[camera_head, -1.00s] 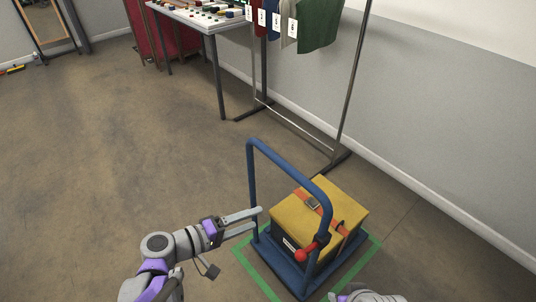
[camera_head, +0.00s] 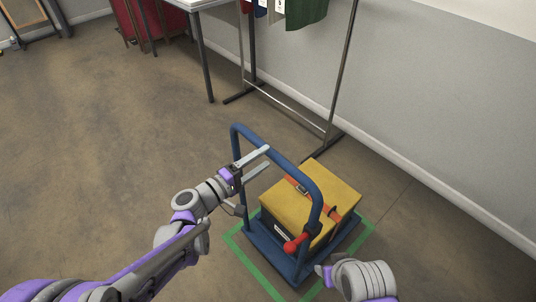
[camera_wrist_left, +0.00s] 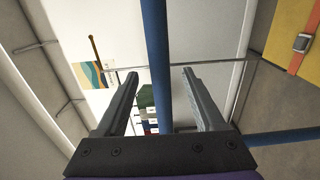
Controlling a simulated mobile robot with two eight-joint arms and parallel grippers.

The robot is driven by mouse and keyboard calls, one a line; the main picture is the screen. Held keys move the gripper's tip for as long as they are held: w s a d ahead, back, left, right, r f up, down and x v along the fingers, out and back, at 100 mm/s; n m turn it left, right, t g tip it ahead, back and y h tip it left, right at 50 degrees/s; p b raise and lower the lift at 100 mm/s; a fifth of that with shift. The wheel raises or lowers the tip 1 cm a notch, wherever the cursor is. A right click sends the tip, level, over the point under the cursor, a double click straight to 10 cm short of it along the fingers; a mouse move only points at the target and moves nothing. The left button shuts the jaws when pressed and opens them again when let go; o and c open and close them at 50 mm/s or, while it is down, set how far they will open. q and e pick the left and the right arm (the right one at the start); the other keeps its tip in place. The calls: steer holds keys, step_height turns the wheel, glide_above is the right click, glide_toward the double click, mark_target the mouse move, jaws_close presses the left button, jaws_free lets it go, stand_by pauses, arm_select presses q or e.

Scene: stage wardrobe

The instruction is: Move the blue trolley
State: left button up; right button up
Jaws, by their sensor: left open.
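The blue trolley (camera_head: 262,240) stands on the floor within a green tape outline, with a tall blue push handle (camera_head: 290,170). A yellow box (camera_head: 318,195) with an orange strap rides on it. A red knob (camera_head: 297,243) is at the handle's near side. My left gripper (camera_head: 267,157) is open at the handle's top bar. In the left wrist view a blue handle bar (camera_wrist_left: 155,50) runs between the two spread fingers, apart from both. My right gripper (camera_head: 325,275) is low at the right, near the trolley's front corner; its jaws are unclear.
Green tape (camera_head: 240,252) marks the floor around the trolley. A clothes rack (camera_head: 345,70) with hanging garments stands behind it, along the grey wall (camera_head: 440,110). A table (camera_head: 200,4) is at the back. The floor on the left is clear.

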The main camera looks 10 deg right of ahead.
mark_target(267, 155)
arm_select(q)
steer(key=x, duration=0.4)
jaws_close()
stand_by(0.4)
stand_by(1.0)
